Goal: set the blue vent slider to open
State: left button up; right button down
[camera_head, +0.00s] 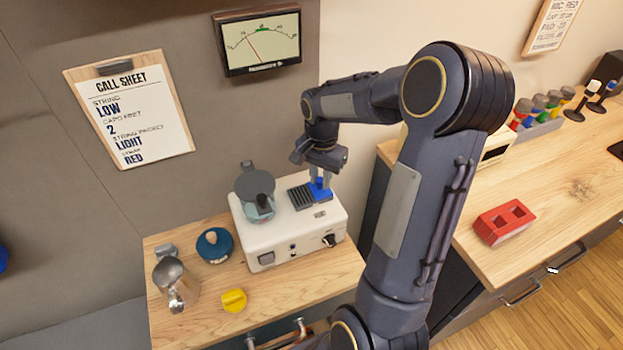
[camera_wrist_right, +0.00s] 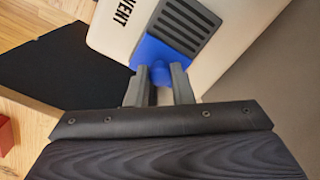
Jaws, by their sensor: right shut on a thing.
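The blue vent slider (camera_head: 319,190) sits on top of the white machine (camera_head: 255,245), at the right end of a dark slatted vent grille (camera_head: 300,197). In the right wrist view the slider (camera_wrist_right: 150,52) shows as a blue plate with a knob, beside the grille (camera_wrist_right: 185,25) and the word VENT. My right gripper (camera_head: 320,180) reaches down from above; its fingers (camera_wrist_right: 160,80) are shut on the slider's knob. The blue plate covers one end of the grille, and dark slats show over the rest. My left gripper is not in view.
A teal kettle-like vessel with a dark round lid (camera_head: 255,184) stands on the machine, left of the grille. A metal jug (camera_head: 175,285), a blue round item (camera_head: 214,245) and a yellow knob (camera_head: 233,300) are on the wooden top. A red block (camera_head: 504,222) lies on the right counter.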

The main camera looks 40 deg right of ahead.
jog(key=shift+d, duration=0.25)
jog(key=c, duration=1.3)
grip_release()
jog(key=shift+s+d, duration=0.1)
jog(key=shift+o, duration=0.2)
notch_tip(320, 180, up, 8)
jog(key=shift+f+b, duration=0.1)
jog(key=shift+b, duration=0.2)
